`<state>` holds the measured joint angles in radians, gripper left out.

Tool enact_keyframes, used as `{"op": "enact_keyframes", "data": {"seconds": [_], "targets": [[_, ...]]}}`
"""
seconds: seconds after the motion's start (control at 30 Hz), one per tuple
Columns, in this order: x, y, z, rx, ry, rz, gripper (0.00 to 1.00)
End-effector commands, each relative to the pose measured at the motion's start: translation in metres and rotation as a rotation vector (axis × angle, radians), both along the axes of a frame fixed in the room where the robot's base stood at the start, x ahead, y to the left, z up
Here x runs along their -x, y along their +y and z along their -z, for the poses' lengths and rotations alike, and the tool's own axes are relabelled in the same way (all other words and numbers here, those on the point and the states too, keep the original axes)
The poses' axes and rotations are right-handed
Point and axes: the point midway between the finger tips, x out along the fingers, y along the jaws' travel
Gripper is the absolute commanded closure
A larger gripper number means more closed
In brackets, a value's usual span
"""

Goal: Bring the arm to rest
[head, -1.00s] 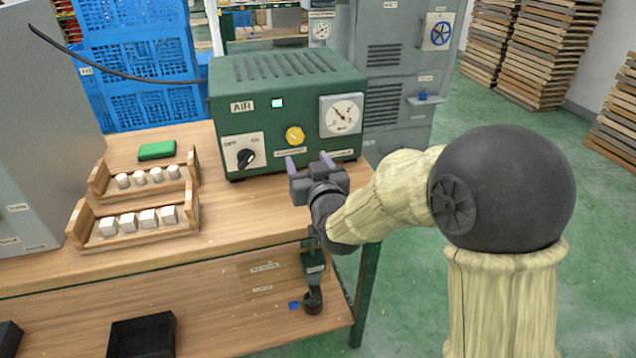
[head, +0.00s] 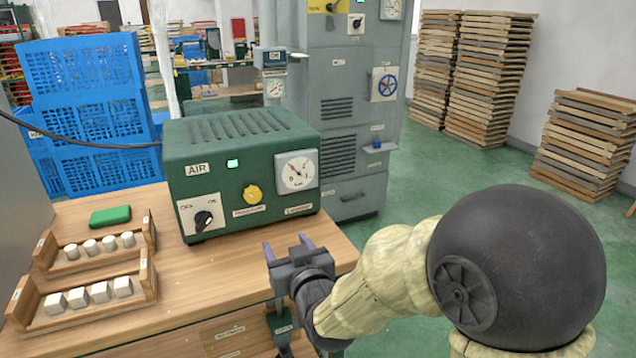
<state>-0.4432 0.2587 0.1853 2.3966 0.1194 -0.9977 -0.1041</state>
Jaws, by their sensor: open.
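My gripper (head: 287,247) is in the head view, over the right front part of the wooden workbench (head: 190,305). Its two purple-grey fingers stand apart with nothing between them. They point toward the green air unit (head: 240,172), which stands on the bench behind the gripper with a lit green indicator, a yellow knob, a dial gauge and a black switch. The gripper appears apart from the unit. My arm reaches in from the lower right.
Two wooden racks with white pieces, a front one (head: 85,307) and a rear one (head: 95,254), and a green block (head: 110,216) lie at the bench's left. Blue crates (head: 85,90) and a grey cabinet (head: 345,120) stand behind. Green floor (head: 440,185) is open at the right.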

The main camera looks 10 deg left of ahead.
Motion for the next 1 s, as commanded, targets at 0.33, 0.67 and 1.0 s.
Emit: {"op": "enact_keyframes", "data": {"seconds": [0.33,0.67,1.0], "targets": [[0.007,-0.123,0.075,0.205,0.447,0.181,0.41],[0.078,-0.231,0.126,0.308,0.91,0.358,0.41],[0.151,-0.285,0.142,0.325,1.232,0.465,0.41]]}}
